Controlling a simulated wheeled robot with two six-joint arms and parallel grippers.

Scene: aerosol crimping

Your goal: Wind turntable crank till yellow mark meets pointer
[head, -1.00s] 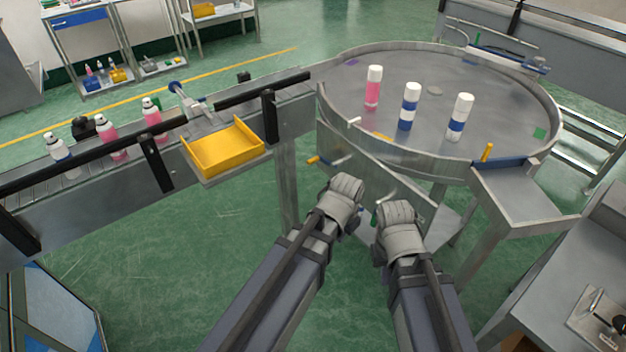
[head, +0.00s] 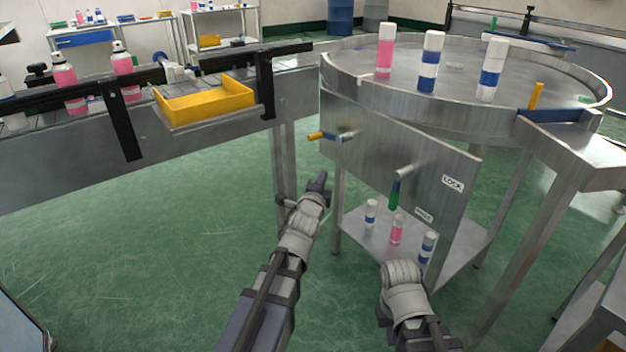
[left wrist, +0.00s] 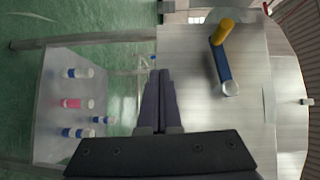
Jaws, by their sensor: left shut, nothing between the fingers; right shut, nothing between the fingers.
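The round metal turntable (head: 455,100) stands at the upper right with three capped cans on it. Its crank has a yellow handle (head: 317,135) on the front panel (head: 420,165). The left wrist view shows the yellow handle (left wrist: 222,32) at one end of a blue crank arm (left wrist: 220,66). A small white tab (head: 365,77), possibly the pointer, sits at the rim.
Several cans stand on the lower shelf (head: 365,235). A conveyor (head: 60,150) with a yellow tray (head: 205,103) is at left. An outfeed chute (head: 580,150) juts out at right.

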